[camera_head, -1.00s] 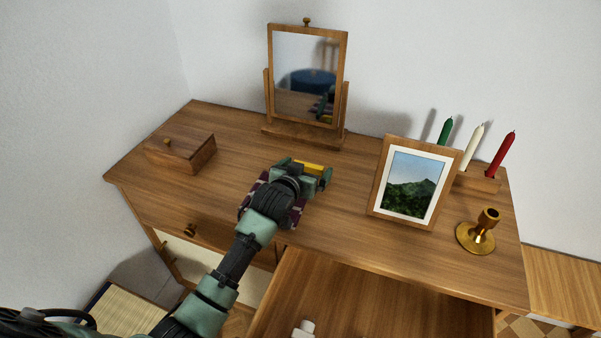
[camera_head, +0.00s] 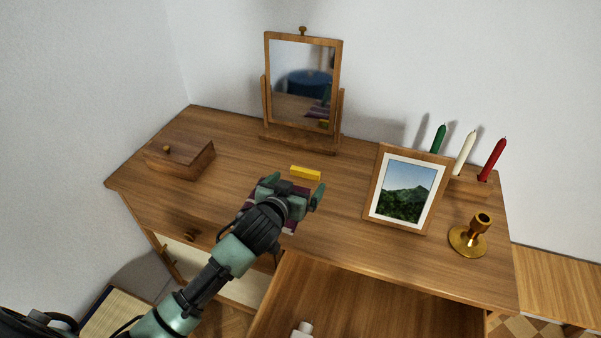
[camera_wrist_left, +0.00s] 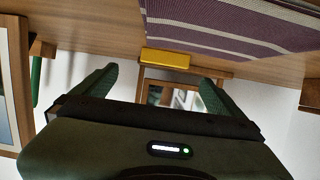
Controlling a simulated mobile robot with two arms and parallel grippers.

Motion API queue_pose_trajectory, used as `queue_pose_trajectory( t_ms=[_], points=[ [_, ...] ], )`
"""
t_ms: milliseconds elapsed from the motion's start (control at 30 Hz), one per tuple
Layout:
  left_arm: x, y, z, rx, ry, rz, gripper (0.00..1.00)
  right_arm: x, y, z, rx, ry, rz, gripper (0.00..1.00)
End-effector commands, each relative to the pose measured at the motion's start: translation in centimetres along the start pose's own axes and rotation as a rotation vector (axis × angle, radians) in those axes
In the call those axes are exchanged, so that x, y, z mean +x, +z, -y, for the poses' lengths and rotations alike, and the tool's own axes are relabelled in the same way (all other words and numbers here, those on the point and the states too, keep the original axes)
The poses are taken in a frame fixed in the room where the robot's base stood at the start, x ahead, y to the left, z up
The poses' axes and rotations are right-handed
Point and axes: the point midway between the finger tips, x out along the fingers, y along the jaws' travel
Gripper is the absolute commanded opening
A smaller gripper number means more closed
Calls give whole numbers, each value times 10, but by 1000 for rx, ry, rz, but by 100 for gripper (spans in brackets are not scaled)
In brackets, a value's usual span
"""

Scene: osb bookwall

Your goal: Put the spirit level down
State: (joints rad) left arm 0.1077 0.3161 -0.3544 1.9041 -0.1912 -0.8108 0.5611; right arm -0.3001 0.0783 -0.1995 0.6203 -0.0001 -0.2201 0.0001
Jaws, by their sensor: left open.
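The yellow spirit level (camera_head: 305,173) lies on the wooden dresser top, in front of the mirror. It also shows in the left wrist view (camera_wrist_left: 165,59), beyond and between the two fingers. My left gripper (camera_head: 296,190) is open and empty, just on the near side of the level and apart from it. In the left wrist view its two fingers (camera_wrist_left: 153,80) are spread wide. My right gripper is not in view.
A striped purple cloth (camera_wrist_left: 235,25) lies under my left gripper. The mirror (camera_head: 303,85) stands behind, a wooden box (camera_head: 180,158) at left. A picture frame (camera_head: 402,190), brass candlestick (camera_head: 469,238) and candle holder (camera_head: 470,187) stand at right. An open drawer (camera_head: 370,300) juts out in front.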

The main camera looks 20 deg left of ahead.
Motion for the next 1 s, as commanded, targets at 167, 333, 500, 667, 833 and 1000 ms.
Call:
queue_pose_trajectory(
  t_ms=[167,333,500,667,833,1000],
  points=[
    [24,1,2,0,-3,-1,100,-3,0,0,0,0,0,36],
    [37,0,3,-1,-3,-1,100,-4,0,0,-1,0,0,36],
    [60,-1,8,1,-4,0,100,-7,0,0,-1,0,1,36],
    [78,0,8,0,-2,0,100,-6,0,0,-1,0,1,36],
    [83,0,8,0,-1,-1,100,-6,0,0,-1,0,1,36],
    [83,0,8,0,-1,-1,92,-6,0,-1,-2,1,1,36]
  ],
)
